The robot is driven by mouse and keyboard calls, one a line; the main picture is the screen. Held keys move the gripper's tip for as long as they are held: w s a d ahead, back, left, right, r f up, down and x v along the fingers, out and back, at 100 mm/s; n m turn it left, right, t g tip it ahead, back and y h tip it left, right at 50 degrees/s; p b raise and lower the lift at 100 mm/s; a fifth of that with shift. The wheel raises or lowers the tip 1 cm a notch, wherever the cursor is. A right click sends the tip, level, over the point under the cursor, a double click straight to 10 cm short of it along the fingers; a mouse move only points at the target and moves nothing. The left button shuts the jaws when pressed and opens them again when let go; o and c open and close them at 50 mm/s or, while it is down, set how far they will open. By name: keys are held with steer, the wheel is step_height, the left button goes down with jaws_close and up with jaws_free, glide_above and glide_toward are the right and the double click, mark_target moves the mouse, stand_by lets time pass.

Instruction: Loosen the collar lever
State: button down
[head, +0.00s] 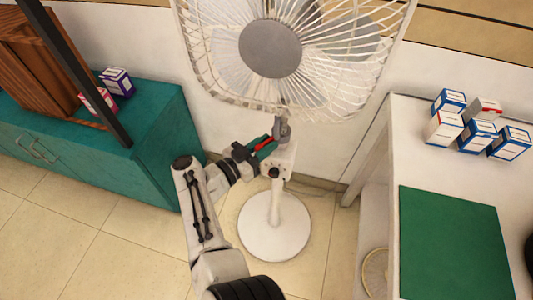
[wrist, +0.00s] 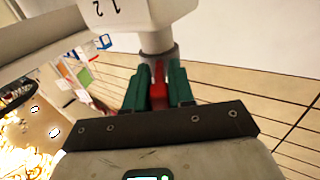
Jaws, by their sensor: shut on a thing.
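A white pedestal fan stands on the floor with a round base (head: 274,228) and a caged head (head: 270,48). A grey collar (head: 283,130) sits on its pole below the cage; in the wrist view a grey collar (wrist: 159,54) shows under the white housing (wrist: 130,12) marked 1 and 2. A red lever (head: 266,143) sticks out to the left of the pole. My gripper (head: 260,146) reaches it from the left. In the wrist view the red lever (wrist: 158,92) lies between the green fingers of my gripper (wrist: 157,76), which are shut on it. The lever's tip is hidden.
A teal cabinet (head: 150,110) stands at left with small boxes (head: 117,82) and a brown wooden item. A white table (head: 415,140) at right bears several medicine boxes (head: 478,133) and a green mat (head: 455,240). Tiled floor (head: 120,245) is clear at lower left.

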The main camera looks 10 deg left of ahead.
steer(key=shift+w+a+m+g+h+b, duration=0.15)
steer(key=shift+m+g+h+b, duration=0.15)
steer(key=shift+b, duration=0.2)
steer(key=c, duration=1)
jaws_free()
steer(key=shift+c, duration=0.2)
steer(key=v, duration=1)
steer(key=shift+s+a, duration=0.25)
steer(key=shift+s, duration=0.05)
